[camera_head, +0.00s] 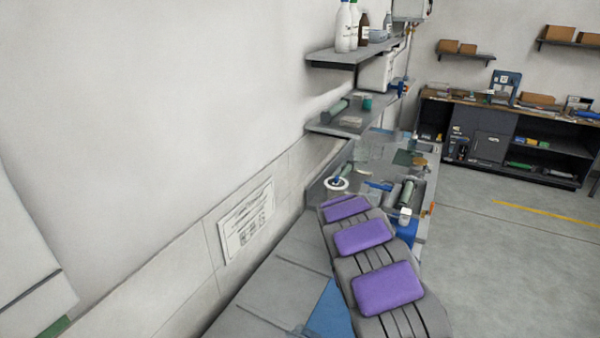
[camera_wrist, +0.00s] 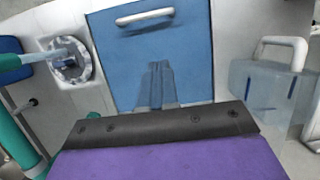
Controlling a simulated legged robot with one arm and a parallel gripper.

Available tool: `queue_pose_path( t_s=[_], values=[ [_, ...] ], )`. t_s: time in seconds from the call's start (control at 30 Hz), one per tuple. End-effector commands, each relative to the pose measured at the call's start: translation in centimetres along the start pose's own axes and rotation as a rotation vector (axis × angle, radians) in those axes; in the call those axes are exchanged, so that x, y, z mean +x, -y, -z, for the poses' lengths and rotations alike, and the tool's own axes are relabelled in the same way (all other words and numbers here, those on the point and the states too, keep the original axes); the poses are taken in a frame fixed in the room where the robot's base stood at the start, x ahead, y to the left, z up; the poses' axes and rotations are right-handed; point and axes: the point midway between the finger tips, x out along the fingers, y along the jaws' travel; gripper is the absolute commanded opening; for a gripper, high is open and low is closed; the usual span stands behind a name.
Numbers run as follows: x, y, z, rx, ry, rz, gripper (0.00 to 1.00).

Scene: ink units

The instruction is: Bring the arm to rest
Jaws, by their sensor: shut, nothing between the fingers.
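My gripper (camera_wrist: 159,68) shows in the wrist view as two grey fingers close together, shut and empty, pointing at a blue panel (camera_wrist: 190,60). The dark bar and purple pad at the bottom of that view are mine. In the head view, my arm (camera_head: 362,238), grey and ribbed with purple pads, reaches forward over the bench along the left wall. Its far end is near the rollers and the small round dish; the fingers cannot be made out there.
The blue panel has a white handle (camera_wrist: 145,17). A patterned ring (camera_wrist: 70,62) with a teal tool and a clear box (camera_wrist: 262,88) flank it. Wall shelves (camera_head: 352,54) with bottles overhang the bench (camera_head: 262,290). Open floor (camera_head: 500,250) lies right; a dark workbench (camera_head: 490,122) stands behind.

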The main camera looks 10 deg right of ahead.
Motion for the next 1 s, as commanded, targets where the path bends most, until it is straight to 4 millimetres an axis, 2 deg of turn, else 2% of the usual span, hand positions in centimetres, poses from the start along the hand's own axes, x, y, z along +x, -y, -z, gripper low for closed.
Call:
queue_pose_path(
  t_s=[0.17,0.47,0.7,1.0],
  values=[
    [-2.3,1.3,-2.2,0.091,0.006,-0.006,0.0],
    [-7.8,6.9,-7.9,0.359,-0.005,0.006,0.0],
    [-10.8,13.0,-11.5,0.549,-0.035,0.038,0.0],
    [-12.4,21.9,-14.9,0.741,-0.08,0.101,0.0]
  ],
)
